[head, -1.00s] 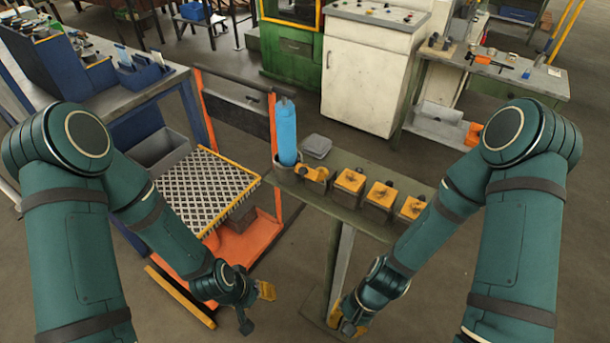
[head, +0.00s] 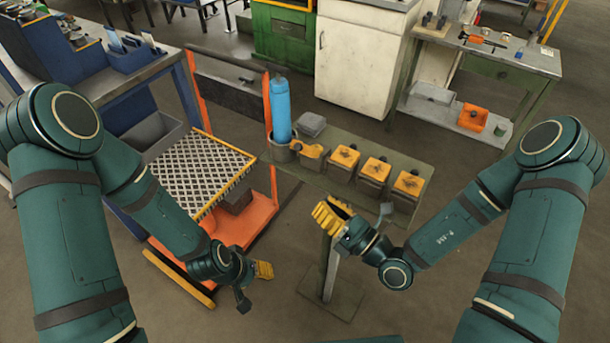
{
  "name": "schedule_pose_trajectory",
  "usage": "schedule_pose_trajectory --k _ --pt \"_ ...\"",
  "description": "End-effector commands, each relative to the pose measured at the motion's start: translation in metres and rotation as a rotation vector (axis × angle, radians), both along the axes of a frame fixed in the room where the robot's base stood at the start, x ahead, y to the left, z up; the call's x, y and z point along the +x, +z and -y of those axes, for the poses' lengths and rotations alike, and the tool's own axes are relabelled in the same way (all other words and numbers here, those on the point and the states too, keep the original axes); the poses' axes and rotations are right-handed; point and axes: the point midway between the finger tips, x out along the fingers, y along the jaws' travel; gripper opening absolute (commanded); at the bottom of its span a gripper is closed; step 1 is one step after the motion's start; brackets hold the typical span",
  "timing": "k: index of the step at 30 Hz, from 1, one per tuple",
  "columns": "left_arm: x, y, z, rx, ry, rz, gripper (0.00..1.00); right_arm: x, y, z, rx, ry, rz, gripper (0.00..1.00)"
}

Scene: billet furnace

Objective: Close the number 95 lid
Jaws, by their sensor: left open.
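A row of several small grey boxes with yellow lids stands on the narrow green bench (head: 350,141). The lids (head: 345,157), (head: 375,169) and (head: 408,183) look flat and shut. The leftmost yellow piece (head: 313,151) looks different and seems tilted; I cannot tell its exact position. No number can be read, so I cannot tell which lid is 95. My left gripper (head: 253,285) is open and empty, low in front of the orange cart. My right gripper (head: 358,212) is just in front of the bench, below the boxes; its fingers look apart, with nothing visible between them.
A blue bottle (head: 280,108) stands in a grey cup at the bench's left end, beside a grey block (head: 312,124). The orange cart (head: 243,218) with a patterned tray (head: 196,172) is on the left. A white cabinet (head: 358,64) stands behind. Floor in front is clear.

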Motion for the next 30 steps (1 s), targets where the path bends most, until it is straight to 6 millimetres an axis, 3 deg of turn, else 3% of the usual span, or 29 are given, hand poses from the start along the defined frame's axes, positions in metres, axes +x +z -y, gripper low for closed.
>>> schedule_pose_trajectory --k 17,21,30 --pt "0.000 -0.001 0.000 0.000 0.000 -0.001 0.49 0.066 0.021 -0.072 0.000 0.007 0.005 0.00" --pt "0.000 0.002 0.000 0.000 0.001 0.001 0.49 0.075 0.040 -0.062 -0.003 0.003 0.005 0.00" --pt "0.001 0.003 0.000 0.000 0.002 0.002 0.49 0.082 0.054 -0.057 -0.002 0.004 0.002 0.00"
